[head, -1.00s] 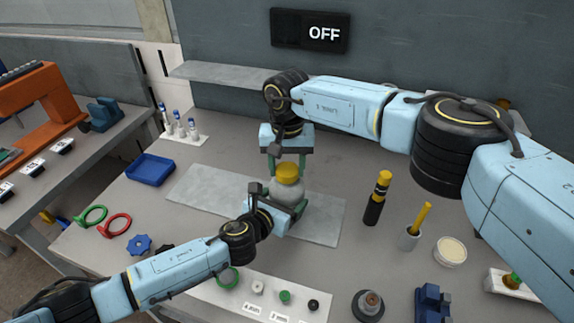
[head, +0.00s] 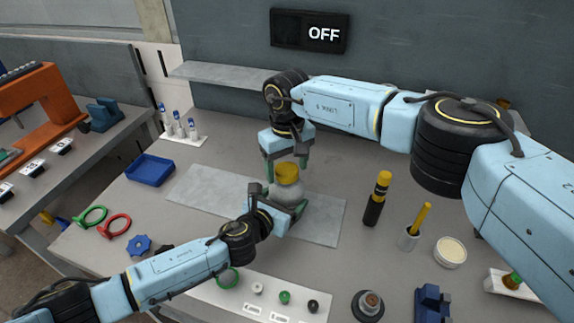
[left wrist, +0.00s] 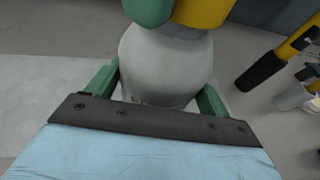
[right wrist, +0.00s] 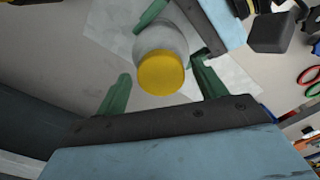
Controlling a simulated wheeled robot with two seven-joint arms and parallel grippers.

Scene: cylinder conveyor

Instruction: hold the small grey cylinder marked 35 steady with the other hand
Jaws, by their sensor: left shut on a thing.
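A grey rounded cylinder (head: 288,190) with a yellow top (head: 287,171) stands upright above the grey mat in the head view; no 35 can be read on it. My left gripper (head: 279,197) is shut on its grey body, with green fingers on both sides. The grey body (left wrist: 165,68) fills the middle of the left wrist view. My right gripper (head: 286,162) is open just above and behind the yellow top. In the right wrist view the yellow top (right wrist: 161,74) shows between its spread fingers, apparently not gripped. The cylinder's base is hidden.
A flat grey mat (head: 210,190) lies under the work. A blue tray (head: 150,170) is to the left. A black and yellow tool (head: 376,198), a cup with a yellow handle (head: 410,238) and a round dish (head: 450,252) stand to the right. An OFF sign (head: 310,32) hangs behind.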

